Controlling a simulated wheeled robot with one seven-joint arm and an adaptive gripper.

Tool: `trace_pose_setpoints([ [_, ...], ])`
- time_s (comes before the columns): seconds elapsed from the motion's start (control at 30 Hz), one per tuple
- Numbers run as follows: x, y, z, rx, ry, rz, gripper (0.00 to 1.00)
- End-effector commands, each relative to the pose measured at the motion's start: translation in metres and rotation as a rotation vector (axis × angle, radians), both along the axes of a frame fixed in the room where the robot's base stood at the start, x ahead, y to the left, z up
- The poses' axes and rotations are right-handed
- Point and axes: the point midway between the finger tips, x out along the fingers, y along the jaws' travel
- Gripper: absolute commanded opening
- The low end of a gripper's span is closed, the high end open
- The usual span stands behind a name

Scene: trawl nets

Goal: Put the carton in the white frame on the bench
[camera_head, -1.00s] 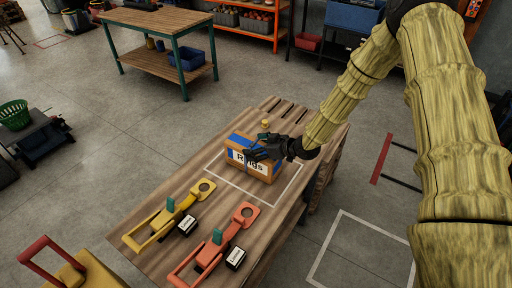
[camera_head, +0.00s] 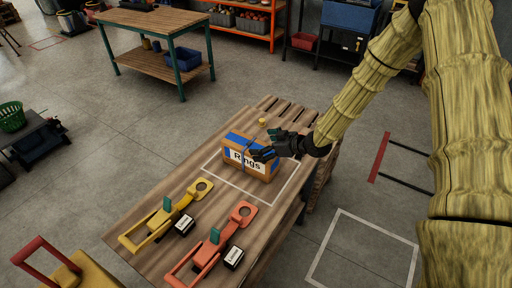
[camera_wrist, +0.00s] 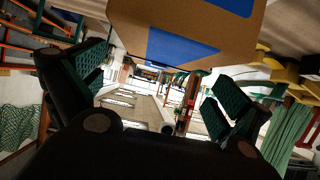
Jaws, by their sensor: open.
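The carton (camera_head: 250,158) is a brown box with blue tape and a white label reading "Rings". It sits on the wooden bench (camera_head: 150,197), within the white frame (camera_head: 288,190) outlined on the bench top, towards its far side. My gripper (camera_head: 268,148) is at the carton's upper right side, its fingers spread apart. In the wrist view the carton (camera_wrist: 190,30) fills the upper middle, beyond the open fingers of my gripper (camera_wrist: 155,95), with nothing between them. Whether a finger touches the carton cannot be told.
A yellow tool (camera_head: 170,215) and an orange tool (camera_head: 212,245) lie on the near part of the bench, with small labelled blocks beside them. A small yellow object (camera_head: 262,121) stands behind the carton. Another white outline (camera_head: 330,245) marks the floor at right.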

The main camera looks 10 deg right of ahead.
Motion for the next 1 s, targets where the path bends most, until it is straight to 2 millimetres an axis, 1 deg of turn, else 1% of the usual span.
trace_pose_setpoints([
  [0.3,-0.027,-0.027,0.02,0.0,-0.001,-0.001,1.0],
  [0.5,-0.039,-0.039,0.03,0.0,-0.002,0.0,1.0],
  [0.7,-0.046,-0.045,0.035,0.0,0.0,0.001,1.0],
  [1.0,-0.047,-0.046,0.036,0.0,0.0,0.0,1.0],
])
